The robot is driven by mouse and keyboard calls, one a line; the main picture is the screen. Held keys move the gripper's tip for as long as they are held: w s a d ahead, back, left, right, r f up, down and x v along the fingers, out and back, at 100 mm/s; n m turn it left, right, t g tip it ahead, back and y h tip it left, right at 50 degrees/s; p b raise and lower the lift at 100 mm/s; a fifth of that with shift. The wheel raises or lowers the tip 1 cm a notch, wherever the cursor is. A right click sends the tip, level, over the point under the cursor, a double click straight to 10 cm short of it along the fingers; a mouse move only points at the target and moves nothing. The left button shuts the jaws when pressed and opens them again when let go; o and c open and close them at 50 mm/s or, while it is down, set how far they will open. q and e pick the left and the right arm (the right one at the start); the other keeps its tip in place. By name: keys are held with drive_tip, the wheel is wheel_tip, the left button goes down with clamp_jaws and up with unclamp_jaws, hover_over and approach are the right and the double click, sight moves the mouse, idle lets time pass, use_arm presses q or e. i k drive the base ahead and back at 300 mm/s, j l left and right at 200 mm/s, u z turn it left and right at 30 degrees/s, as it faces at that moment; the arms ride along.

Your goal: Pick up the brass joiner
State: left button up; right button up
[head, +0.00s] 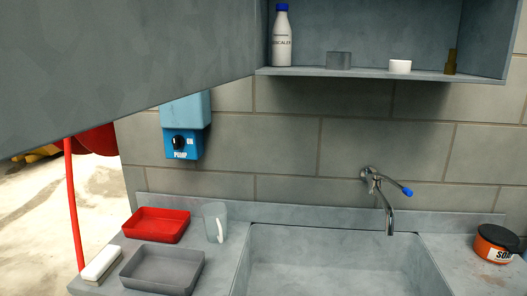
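The brass joiner (451,62) looks like a small, dark brass-coloured stepped piece. It stands upright at the right end of the shelf in the open grey wall cabinet (380,74), close to the cabinet's right side wall. Nothing covers it. Neither of my grippers shows in the head view.
The large open cabinet door (110,65) fills the upper left. Below are a sink (335,262), a tap (385,200) and trays (157,225).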

sight(450, 66)
drive_tip(key=j+z, duration=0.4)
drive_tip(key=j, duration=0.35)
drive_tip(key=k+j+z, duration=0.1)
drive_tip(key=j+z, duration=0.25)
drive_tip(key=j, duration=0.4)
